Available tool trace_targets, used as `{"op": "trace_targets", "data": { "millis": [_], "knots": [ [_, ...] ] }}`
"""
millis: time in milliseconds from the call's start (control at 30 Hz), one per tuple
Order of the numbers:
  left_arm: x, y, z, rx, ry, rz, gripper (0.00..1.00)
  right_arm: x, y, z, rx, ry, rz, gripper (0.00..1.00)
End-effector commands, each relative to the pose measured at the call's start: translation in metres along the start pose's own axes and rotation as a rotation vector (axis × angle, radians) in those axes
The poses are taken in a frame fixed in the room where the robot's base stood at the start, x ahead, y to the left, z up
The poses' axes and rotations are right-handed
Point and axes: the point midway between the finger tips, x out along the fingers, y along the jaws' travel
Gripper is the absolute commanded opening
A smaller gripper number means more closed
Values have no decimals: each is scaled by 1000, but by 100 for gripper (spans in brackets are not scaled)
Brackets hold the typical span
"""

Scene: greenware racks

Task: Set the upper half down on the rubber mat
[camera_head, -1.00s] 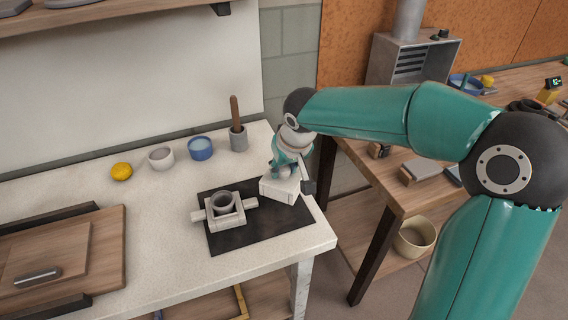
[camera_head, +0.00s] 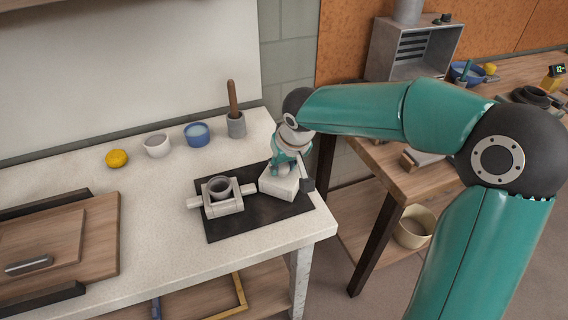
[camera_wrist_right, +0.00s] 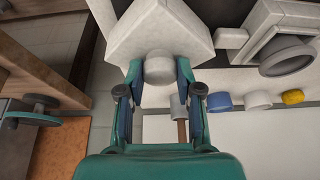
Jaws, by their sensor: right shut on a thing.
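The upper half (camera_head: 279,184) is a pale block with a round knob, over the right part of the black rubber mat (camera_head: 250,226). My right gripper (camera_head: 290,165) is shut on its knob from above. The right wrist view shows the fingers on either side of the knob (camera_wrist_right: 159,66), with the block (camera_wrist_right: 165,25) beyond. I cannot tell whether the block's underside touches the mat. The lower half (camera_head: 222,204), with side bars and a grey round vessel (camera_head: 219,188) in it, stands on the mat just left of the block. My left gripper is not in view.
Along the back of the table stand a yellow sponge (camera_head: 117,158), a white cup (camera_head: 157,145), a blue bowl (camera_head: 196,134) and a grey pot (camera_head: 236,125) with a wooden handle. Wooden boards (camera_head: 60,238) lie at left. A wooden bench (camera_head: 380,165) stands at right.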

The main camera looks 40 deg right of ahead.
Motion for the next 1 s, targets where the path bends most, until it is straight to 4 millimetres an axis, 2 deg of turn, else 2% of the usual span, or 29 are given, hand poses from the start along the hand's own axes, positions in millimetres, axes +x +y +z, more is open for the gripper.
{"op": "trace_targets", "data": {
  "millis": [467, 500, 633, 667, 1000],
  "knots": [
    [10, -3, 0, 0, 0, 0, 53, 9, 0, 4, 0, 2, 0, 0],
    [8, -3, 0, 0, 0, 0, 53, 8, 0, 3, 0, 2, 0, 40],
    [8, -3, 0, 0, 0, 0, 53, 8, 0, 3, 0, 1, 0, 61],
    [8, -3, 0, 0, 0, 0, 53, 8, 0, 3, 0, 1, 0, 64],
    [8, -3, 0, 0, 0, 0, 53, 7, 0, 4, 1, 0, 0, 64]
  ]
}}
